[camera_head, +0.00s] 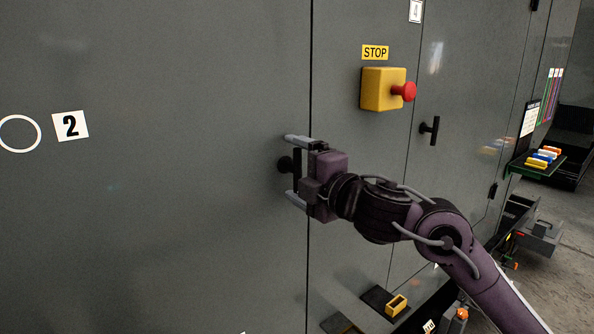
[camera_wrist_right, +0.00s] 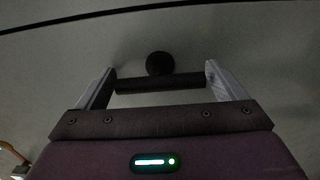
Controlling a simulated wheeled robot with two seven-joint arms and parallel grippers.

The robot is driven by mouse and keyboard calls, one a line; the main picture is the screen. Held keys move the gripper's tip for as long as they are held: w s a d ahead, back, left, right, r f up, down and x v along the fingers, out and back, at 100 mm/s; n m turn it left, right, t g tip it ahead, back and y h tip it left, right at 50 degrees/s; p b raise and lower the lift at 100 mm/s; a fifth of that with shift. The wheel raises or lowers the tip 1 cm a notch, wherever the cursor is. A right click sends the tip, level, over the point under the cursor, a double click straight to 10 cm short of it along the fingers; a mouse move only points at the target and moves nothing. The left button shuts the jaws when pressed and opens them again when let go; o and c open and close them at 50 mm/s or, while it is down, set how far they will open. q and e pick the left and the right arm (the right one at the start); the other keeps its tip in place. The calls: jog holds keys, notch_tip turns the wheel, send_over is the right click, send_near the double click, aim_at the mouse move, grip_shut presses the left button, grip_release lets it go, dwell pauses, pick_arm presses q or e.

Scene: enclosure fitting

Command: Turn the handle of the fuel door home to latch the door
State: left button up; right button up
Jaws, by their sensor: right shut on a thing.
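The large grey door (camera_head: 150,220) marked 2 fills the left of the head view and lies flush with the panels beside it. Its black T-handle (camera_head: 297,170) is near its right edge, with the bar upright. My right gripper (camera_head: 295,170) is shut on this handle, one finger at the bar's upper end and one at its lower end. In the right wrist view the handle bar (camera_wrist_right: 160,84) spans between the two fingertips, with its round hub (camera_wrist_right: 160,63) behind it. Whether the latch is engaged is hidden. My left gripper is not in view.
A yellow box with a red stop button (camera_head: 383,89) sticks out above right of my right gripper. Another black T-handle (camera_head: 430,130) is on the door further right. A shelf with coloured blocks (camera_head: 538,163) juts out at the right. A yellow block (camera_head: 396,305) lies low, below my arm.

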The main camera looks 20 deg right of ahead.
jog(key=o, duration=0.7)
jog(key=b+v, duration=0.2)
jog(key=v, duration=0.5)
jog(key=shift+s+d, duration=0.2)
jog(key=shift+s, duration=0.15)
